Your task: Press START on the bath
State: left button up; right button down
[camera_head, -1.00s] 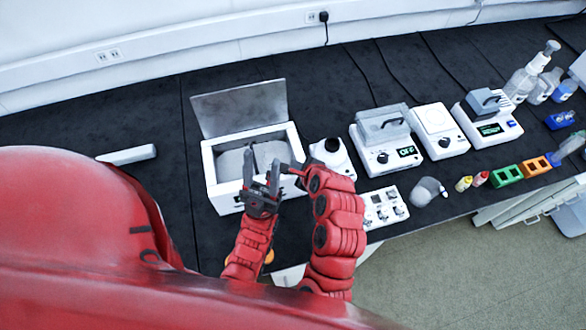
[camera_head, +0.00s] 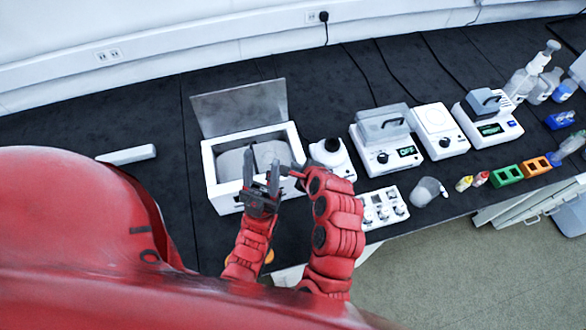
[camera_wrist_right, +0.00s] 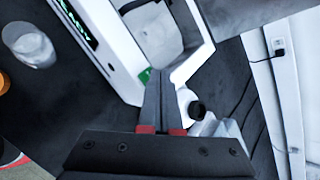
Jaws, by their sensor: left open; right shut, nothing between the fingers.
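The bath (camera_head: 222,190) is a white open-topped box with its grey lid raised, at the left of the bench. In the right wrist view its front panel (camera_wrist_right: 110,50) shows a lit green READY display (camera_wrist_right: 77,22) and a small green button (camera_wrist_right: 145,75). My right gripper (camera_wrist_right: 158,75) is shut and empty, its tips right beside the green button; I cannot tell whether they touch. In the head view my right gripper (camera_head: 287,171) is at the bath's front right corner. My left gripper (camera_head: 261,172) is open and empty, in front of the bath.
A white device with a black knob (camera_head: 331,150) stands close right of the bath. Farther right are a device reading OFF (camera_head: 384,150), a small white panel with knobs (camera_head: 383,208) and a clear beaker (camera_head: 427,191).

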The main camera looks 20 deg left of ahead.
jog(key=shift+f, duration=0.3)
dwell(0.4)
jog(key=shift+r+p, duration=0.75)
jog(key=shift+r, duration=0.1)
jog(key=shift+r, duration=0.1)
notch_tip(320, 180, up, 5)
jog(key=p, duration=0.4)
dwell(0.6)
